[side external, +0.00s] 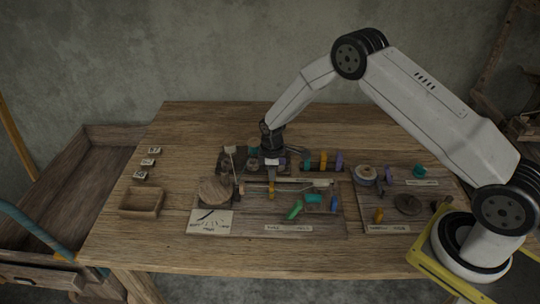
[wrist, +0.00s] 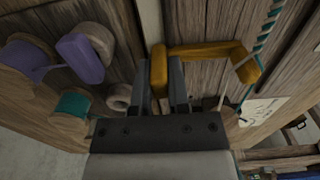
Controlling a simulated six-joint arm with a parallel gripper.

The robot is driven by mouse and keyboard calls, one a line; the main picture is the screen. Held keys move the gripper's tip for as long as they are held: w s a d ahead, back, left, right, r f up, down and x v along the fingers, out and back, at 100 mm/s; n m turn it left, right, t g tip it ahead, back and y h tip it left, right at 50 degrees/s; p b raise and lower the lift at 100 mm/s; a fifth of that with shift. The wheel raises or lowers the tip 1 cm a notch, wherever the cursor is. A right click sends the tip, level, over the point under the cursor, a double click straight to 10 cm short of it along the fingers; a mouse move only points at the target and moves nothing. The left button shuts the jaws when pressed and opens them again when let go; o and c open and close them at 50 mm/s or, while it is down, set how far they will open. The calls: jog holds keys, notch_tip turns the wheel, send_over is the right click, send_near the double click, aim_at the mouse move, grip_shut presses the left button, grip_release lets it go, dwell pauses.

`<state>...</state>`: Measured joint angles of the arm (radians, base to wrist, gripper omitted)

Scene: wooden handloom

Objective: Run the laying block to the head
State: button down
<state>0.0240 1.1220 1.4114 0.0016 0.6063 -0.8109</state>
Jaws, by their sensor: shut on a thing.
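An orange angled piece, which looks like the laying block (wrist: 208,50), is in the wrist view. One end of it stands between the fingers of my gripper (wrist: 168,80), which are shut on it. Its other end lies at the teal twisted rope (wrist: 267,28), where thinner strands spread out below. In the side view my gripper (side external: 271,178) points down over the middle of the table, with the orange piece (side external: 271,193) showing small under it. I cannot tell from these views which end is the head.
A round wooden disc (side external: 214,191) stands to the left of my gripper. Colored pegs (side external: 323,160) stand behind right. Green (side external: 295,210) and blue pieces (side external: 334,203) lie in front right. An open wooden box (side external: 141,202) is at the left. The table's front left is clear.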

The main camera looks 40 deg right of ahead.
dwell(0.7)
jog(key=shift+w+a, duration=2.6)
jog(key=shift+w, duration=0.05)
jog(key=shift+r, duration=0.1)
jog(key=c, duration=0.6)
grip_release()
notch_tip(320, 180, up, 8)
jog(key=shift+s, duration=0.1)
